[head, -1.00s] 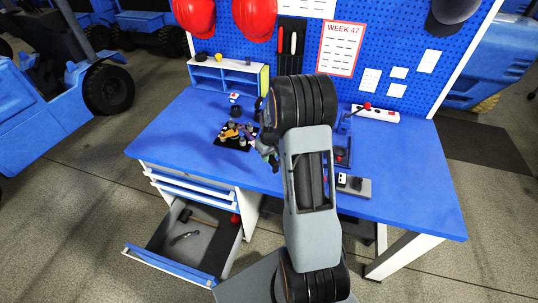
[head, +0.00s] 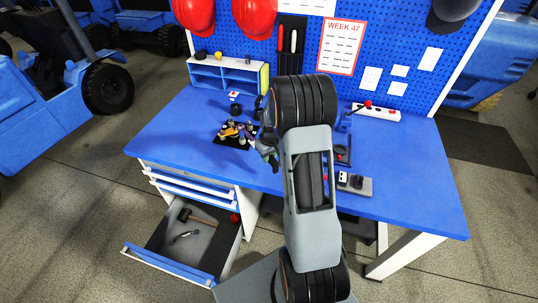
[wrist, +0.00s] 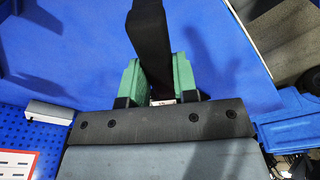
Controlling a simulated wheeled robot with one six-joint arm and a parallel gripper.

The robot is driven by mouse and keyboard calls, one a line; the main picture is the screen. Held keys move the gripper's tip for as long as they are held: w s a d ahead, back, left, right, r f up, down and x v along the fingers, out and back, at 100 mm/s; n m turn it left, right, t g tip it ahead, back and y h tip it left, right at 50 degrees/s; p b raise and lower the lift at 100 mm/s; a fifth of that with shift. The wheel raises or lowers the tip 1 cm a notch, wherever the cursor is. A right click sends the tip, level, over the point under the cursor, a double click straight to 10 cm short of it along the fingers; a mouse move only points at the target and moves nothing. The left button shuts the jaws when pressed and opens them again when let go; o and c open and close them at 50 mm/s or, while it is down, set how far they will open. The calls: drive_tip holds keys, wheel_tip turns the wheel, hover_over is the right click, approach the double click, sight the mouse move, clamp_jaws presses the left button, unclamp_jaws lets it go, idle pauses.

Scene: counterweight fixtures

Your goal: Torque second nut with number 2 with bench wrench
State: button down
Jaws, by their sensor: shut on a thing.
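My gripper (wrist: 158,72) has green fingers shut on a long black bar (wrist: 148,30), which looks like the handle of the bench wrench. The bar runs up out of the top of the wrist view, so its working end is hidden. In the head view my gripper (head: 268,156) is over the bench, just right of a dark fixture (head: 222,138) with several small dark, grey and yellow parts on it. My arm hides much of the tool there. The nuts and their numbers are too small to read, and contact between tool and nut cannot be told.
The blue bench (head: 185,140) is clear left of the fixture. A lever device (head: 343,153) and a small grey box (head: 358,185) stand right of my arm. A shelf unit (head: 228,75) stands at the back. An open drawer (head: 170,262) below holds a hammer and another tool.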

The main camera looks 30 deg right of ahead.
drive_tip(key=shift+f+b, duration=0.9)
drive_tip(key=shift+f, duration=0.1)
idle(0.5)
idle(0.5)
drive_tip(key=w+a+m+b, duration=0.1)
drive_tip(key=w+a+m, duration=0.2)
drive_tip(key=a, duration=0.9)
drive_tip(key=shift+a+m+h, duration=0.15)
drive_tip(key=shift+m+h, duration=0.25)
drive_tip(key=shift+m, duration=1.5)
drive_tip(key=shift+a, duration=0.1)
drive_tip(key=shift+w+a+m+b, duration=0.5)
drive_tip(key=shift+w+a+m, duration=0.45)
drive_tip(key=shift+a, duration=0.3)
